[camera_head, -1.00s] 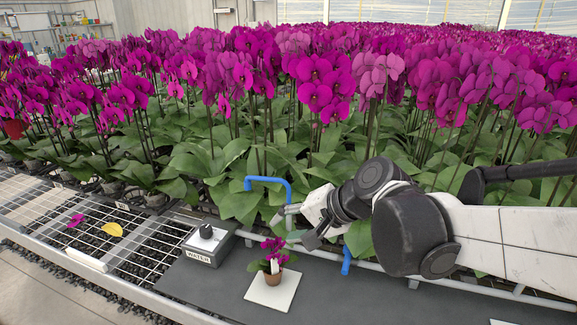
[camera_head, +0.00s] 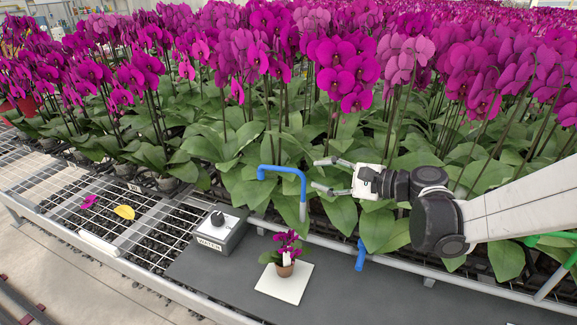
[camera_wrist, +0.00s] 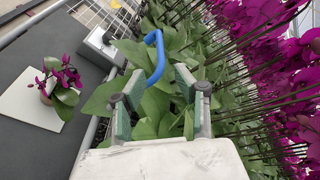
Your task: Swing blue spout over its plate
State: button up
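The blue spout (camera_head: 283,168) is a bent pipe at the bench's back edge, with a grey lower post. It reaches left, and its free end hangs over leaves, behind the plate and not above it. The white square plate (camera_head: 267,285) lies on the dark bench top with a small potted orchid (camera_head: 285,268) on it. My gripper (camera_head: 318,174) is open and empty, just right of the spout's upright, fingers pointing left at it. In the wrist view the spout (camera_wrist: 160,56) shows ahead, between the open fingers (camera_wrist: 155,84); contact cannot be told.
A grey box labelled WATER with a dark knob (camera_head: 217,219) stands left of the plate. A second blue piece (camera_head: 361,256) sticks up right of the plate. Dense orchids (camera_head: 350,75) fill the space behind. The dark bench top (camera_head: 375,298) is clear at right.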

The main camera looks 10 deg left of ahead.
aim_at(284, 170)
jog(key=x, duration=1.3)
jog(key=shift+f, duration=0.1)
grip_shut()
